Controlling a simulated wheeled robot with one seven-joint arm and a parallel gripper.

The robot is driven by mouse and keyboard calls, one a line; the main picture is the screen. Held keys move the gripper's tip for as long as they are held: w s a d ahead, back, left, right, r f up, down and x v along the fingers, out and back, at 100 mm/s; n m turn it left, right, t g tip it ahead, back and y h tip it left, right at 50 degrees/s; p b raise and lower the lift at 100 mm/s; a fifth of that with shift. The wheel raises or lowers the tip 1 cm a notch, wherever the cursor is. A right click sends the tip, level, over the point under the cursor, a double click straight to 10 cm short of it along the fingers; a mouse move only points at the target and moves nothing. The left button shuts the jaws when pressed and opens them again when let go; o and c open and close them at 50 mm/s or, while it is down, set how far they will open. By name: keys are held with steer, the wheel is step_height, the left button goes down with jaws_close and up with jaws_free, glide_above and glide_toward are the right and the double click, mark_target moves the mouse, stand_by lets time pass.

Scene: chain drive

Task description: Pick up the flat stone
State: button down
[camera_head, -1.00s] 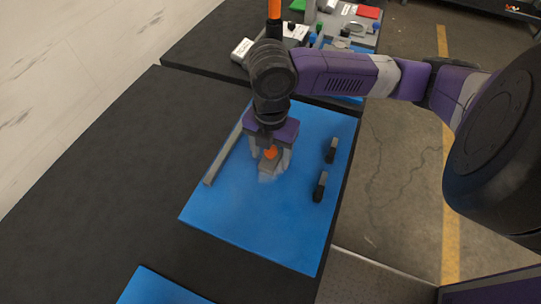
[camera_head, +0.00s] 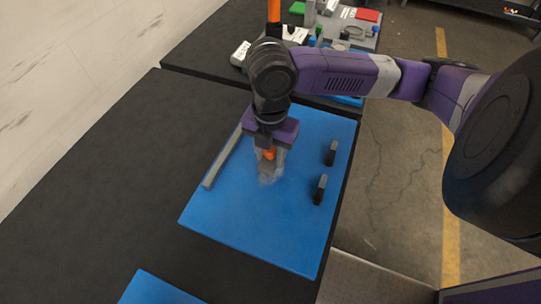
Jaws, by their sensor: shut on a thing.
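The flat stone (camera_head: 266,169) is a small grey-brown piece at my fingertips, above a pale, worn patch of the blue mat. My gripper (camera_head: 267,165) points down over the middle of the mat and is shut on the stone. An orange part shows between the fingers. The fingers and wrist hide part of the stone, and I cannot tell whether it still touches the mat.
The blue mat (camera_head: 250,225) lies on a black table (camera_head: 110,165). A long grey bar (camera_head: 223,160) lies left of my gripper. Two small black-and-grey upright pieces (camera_head: 331,153) (camera_head: 320,190) stand at the right. A cluttered grey board (camera_head: 350,28) is at the back.

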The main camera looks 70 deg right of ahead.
step_height(320, 180, up, 19)
steer(key=p, duration=0.1)
stand_by(0.3)
steer(key=c, duration=1.7)
jaws_free()
steer(key=c, duration=0.4)
steer(key=shift+s, duration=0.1)
